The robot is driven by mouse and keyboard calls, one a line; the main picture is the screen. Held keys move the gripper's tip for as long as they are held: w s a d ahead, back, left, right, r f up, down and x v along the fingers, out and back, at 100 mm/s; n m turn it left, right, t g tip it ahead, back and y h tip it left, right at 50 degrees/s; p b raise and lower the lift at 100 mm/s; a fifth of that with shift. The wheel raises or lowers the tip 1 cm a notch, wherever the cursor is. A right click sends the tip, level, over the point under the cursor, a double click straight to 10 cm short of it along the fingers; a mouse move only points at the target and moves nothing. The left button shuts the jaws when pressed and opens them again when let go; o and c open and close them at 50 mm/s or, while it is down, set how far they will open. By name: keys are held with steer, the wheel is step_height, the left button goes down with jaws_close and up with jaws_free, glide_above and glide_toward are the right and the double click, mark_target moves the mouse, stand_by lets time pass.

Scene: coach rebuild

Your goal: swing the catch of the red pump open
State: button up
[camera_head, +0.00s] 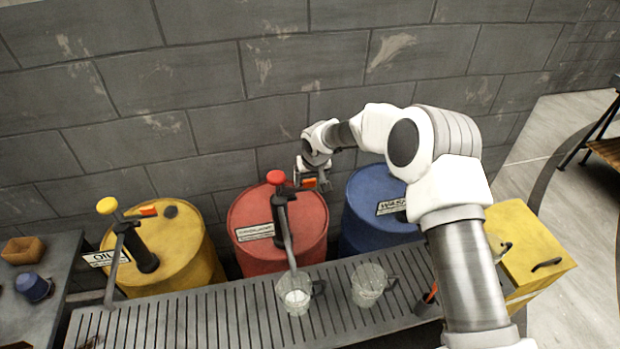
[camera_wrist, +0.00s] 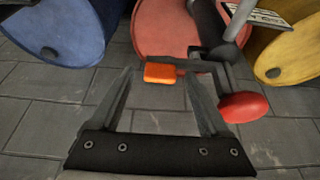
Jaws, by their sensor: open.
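The red pump (camera_head: 281,212) stands on the red drum (camera_head: 250,218), with a red knob (camera_head: 275,177) on top and a spout reaching down to the front. Its orange catch (camera_wrist: 160,73) shows in the wrist view on a dark arm beside the pump, and in the head view (camera_head: 310,183) it is just below my gripper. My gripper (camera_head: 313,172) is open and empty above the right part of the red drum. In the wrist view my fingers (camera_wrist: 158,84) appear on either side of the catch; contact cannot be told.
A yellow drum (camera_head: 185,262) labelled OIL with its own pump stands left, and a blue drum (camera_head: 365,205) right. A slatted bench (camera_head: 200,318) in front holds a glass jug (camera_head: 296,308) under the red pump's spout and another jug (camera_head: 368,285). A grey wall is close behind.

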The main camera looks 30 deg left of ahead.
steer(key=shift+w+f, duration=0.1)
steer(key=shift+f, duration=0.05)
jaws_close()
stand_by(0.4)
stand_by(1.0)
